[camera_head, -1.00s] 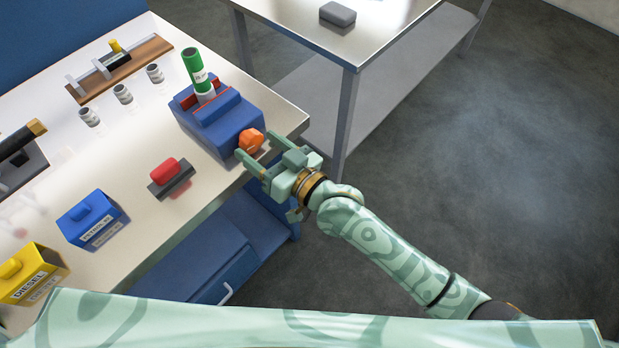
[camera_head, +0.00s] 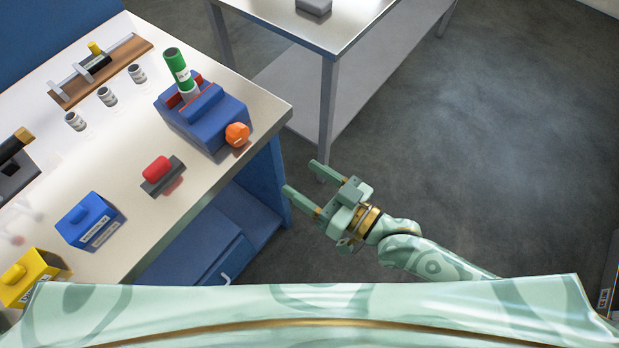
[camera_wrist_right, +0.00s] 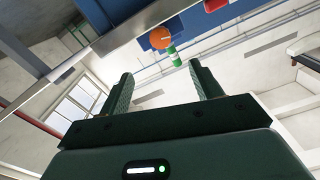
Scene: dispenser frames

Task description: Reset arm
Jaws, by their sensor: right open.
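My right gripper (camera_head: 303,181) is open and empty in the head view, out past the bench's right edge, over the floor. Its two fingers are parted and point up and left. The blue device with the orange knob (camera_head: 237,134) stands on the bench, up and left of the gripper and clear of it. In the right wrist view, the open fingers of my right gripper (camera_wrist_right: 160,82) have nothing between them, and the orange knob (camera_wrist_right: 161,38) shows beyond them. My left gripper is not in view.
The bench (camera_head: 235,180) also holds a green cylinder (camera_head: 177,66) in the blue device, a red-topped block (camera_head: 160,172), a blue box (camera_head: 90,220) and a yellow box (camera_head: 32,277). A second metal table (camera_head: 350,20) stands at the back. Open floor lies right.

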